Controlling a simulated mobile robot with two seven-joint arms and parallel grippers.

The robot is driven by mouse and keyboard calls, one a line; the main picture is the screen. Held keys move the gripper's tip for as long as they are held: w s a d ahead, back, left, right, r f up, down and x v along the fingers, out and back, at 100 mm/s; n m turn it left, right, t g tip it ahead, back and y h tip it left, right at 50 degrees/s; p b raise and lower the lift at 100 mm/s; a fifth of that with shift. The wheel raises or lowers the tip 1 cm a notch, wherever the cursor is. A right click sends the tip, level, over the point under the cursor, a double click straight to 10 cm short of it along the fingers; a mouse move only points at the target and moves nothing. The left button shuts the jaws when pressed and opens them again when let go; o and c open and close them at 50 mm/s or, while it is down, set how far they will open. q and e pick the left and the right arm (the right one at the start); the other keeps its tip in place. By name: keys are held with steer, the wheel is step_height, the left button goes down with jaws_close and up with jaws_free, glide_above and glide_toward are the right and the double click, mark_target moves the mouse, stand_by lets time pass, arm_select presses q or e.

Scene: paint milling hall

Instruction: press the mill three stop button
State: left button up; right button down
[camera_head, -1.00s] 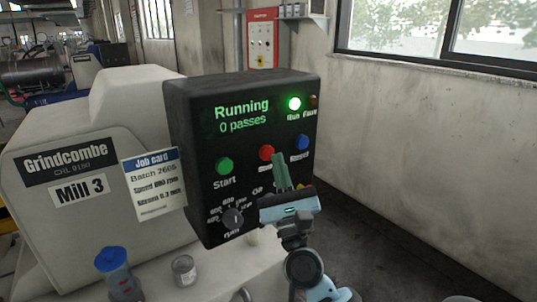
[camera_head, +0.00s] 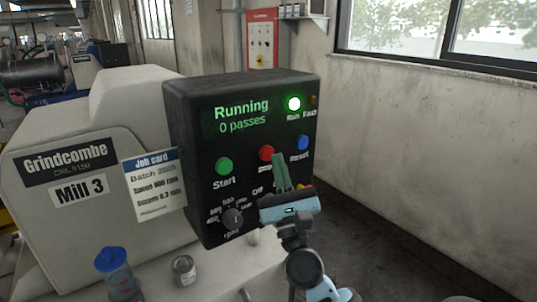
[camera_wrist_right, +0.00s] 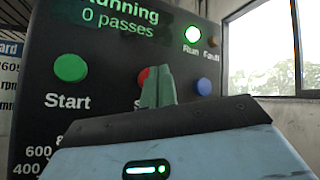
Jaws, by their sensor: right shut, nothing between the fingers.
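The Mill 3 control box (camera_head: 190,130) is black and reads "Running, 0 passes", with its green Run lamp (camera_head: 294,104) lit. The red stop button (camera_head: 267,153) sits between the green Start button (camera_head: 224,166) and the blue Reset button (camera_head: 303,142). My right gripper (camera_head: 279,160) is shut and empty, its green fingertips just below and in front of the red button. In the right wrist view the fingertips (camera_wrist_right: 158,76) cover part of the red button (camera_wrist_right: 143,75). I cannot tell whether they touch it. My left gripper is not in view.
A speed dial (camera_head: 233,218) is low on the box, left of my right gripper. A job card (camera_head: 153,186) is on the box's left. Open floor lies to the right.

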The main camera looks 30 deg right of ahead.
steer(key=shift+w, duration=0.15)
stand_by(0.7)
steer(key=shift+w, duration=0.3)
steer(key=shift+w+a, duration=0.1)
steer(key=shift+w, duration=0.35)
stand_by(0.8)
steer(key=shift+s, duration=0.85)
steer(key=s, duration=0.5)
steer(key=shift+d, duration=0.3)
